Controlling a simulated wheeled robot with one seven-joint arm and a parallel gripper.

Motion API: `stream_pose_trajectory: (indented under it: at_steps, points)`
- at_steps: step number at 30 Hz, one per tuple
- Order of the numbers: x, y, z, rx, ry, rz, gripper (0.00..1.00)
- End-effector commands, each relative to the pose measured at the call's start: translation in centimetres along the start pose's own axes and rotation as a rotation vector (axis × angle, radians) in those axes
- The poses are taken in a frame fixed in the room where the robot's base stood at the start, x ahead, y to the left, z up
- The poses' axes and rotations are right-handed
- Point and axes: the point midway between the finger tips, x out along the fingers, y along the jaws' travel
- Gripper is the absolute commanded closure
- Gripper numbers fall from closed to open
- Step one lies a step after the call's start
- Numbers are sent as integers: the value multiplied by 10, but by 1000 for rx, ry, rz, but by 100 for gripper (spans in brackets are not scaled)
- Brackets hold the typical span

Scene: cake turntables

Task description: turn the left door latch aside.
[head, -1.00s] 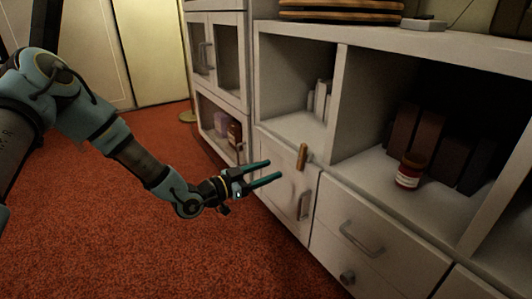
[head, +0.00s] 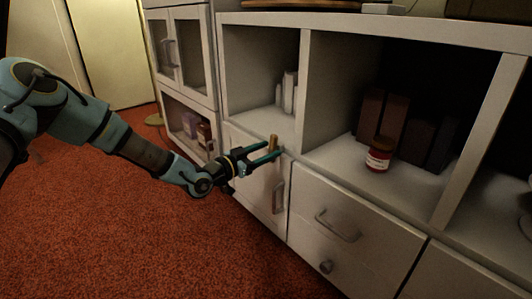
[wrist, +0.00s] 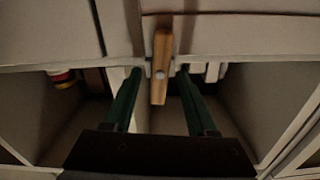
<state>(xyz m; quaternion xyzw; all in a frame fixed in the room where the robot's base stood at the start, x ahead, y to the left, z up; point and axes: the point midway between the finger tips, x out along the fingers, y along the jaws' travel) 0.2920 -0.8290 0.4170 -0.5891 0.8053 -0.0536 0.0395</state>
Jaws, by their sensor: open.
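The left door latch is a small wooden bar (head: 273,143) at the top of the white left cabinet door (head: 255,188). It stands upright in the head view. In the wrist view the wooden latch (wrist: 161,66) has a pale round pivot and lies lengthwise between my two fingers. My gripper (head: 272,153) is open, with its teal fingers on either side of the latch. In the wrist view my gripper (wrist: 158,74) shows a gap between each fingertip and the latch; I cannot tell whether either touches it.
A metal handle (head: 278,196) is on the door below the latch. A drawer (head: 345,225) with a handle and a knob is to the right. A red jar (head: 379,155) and dark books (head: 384,115) stand on the open shelf. Red carpet (head: 130,230) lies clear in front.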

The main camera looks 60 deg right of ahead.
Motion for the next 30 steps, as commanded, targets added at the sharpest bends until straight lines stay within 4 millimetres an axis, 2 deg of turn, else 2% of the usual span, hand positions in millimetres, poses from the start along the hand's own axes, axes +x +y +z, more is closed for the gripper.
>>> stream_pose_trajectory:
  at_steps: [4,19,30]
  points:
    - [0,0,0,0,0,0,43]
    - [0,0,0,0,0,0,99]
    - [0,0,0,2,0,0,100]
